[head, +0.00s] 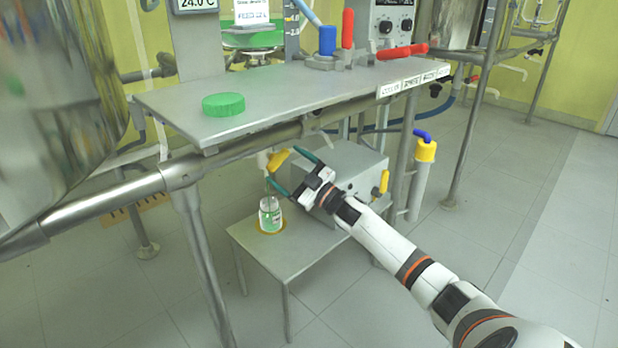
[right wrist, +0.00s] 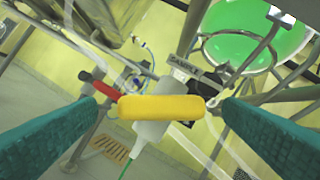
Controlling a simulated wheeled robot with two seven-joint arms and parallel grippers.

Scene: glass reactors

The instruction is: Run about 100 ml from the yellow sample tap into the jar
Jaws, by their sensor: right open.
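The yellow sample tap handle (head: 278,160) is under the metal shelf, and it also shows in the right wrist view (right wrist: 162,107) on a white tap body (right wrist: 150,133). A thin green stream (right wrist: 124,170) comes from the white nozzle. The clear jar (head: 269,217) stands upright below the tap on a small metal table, with green liquid in it. Its exact level is hard to read. My right gripper (head: 296,172) is open, its teal fingers on either side of the yellow handle with gaps visible. My left gripper is not in view.
A green lid (head: 223,105) lies on the metal shelf (head: 290,92). A grey box (head: 345,168) stands on the small table (head: 297,250) behind the gripper. A yellow-capped pipe (head: 425,152) stands at right. A large steel vessel (head: 55,90) fills the left. Floor at right is clear.

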